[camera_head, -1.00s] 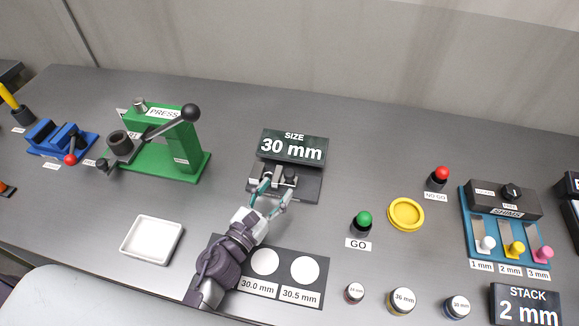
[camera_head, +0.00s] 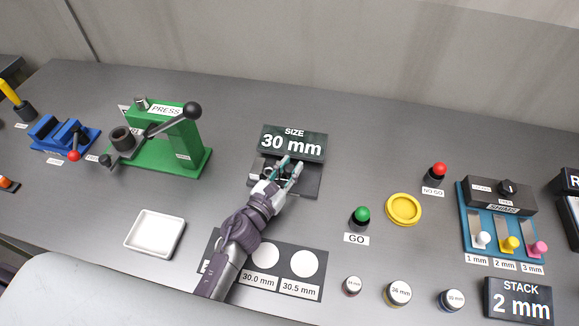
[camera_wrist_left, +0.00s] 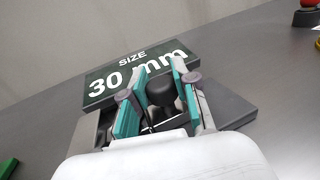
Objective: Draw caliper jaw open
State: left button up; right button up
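The caliper (camera_head: 310,183) is a dark grey block on the bench below the "SIZE 30 mm" display (camera_head: 292,144). Its base also shows in the left wrist view (camera_wrist_left: 230,106). A black knob (camera_wrist_left: 161,89) stands up from it. My left gripper (camera_head: 288,167) is over the caliper. In the left wrist view, its two teal-lined fingers (camera_wrist_left: 152,92) are apart, one on each side of the knob. A gap shows between the left finger and the knob; contact at the right finger cannot be told. The hand hides much of the caliper's jaws. My right gripper is not in view.
A green press (camera_head: 180,150) stands to the left, with a white tray (camera_head: 155,233) in front of it. A green GO button (camera_head: 361,215) and a yellow ring (camera_head: 404,209) are to the right. A dark mat (camera_head: 310,262) with white circles lies below the arm.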

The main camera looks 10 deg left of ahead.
pick_arm(q)
grip_shut()
jog(key=shift+d+f+b, duration=0.15)
jog(key=shift+d+b, duration=0.4)
jog(key=shift+d, duration=0.95)
jog(key=shift+o, duration=1.5)
grip_release()
jog(key=o, duration=0.5)
jog(key=shift+d, duration=0.15)
jog(key=shift+c, duration=0.2)
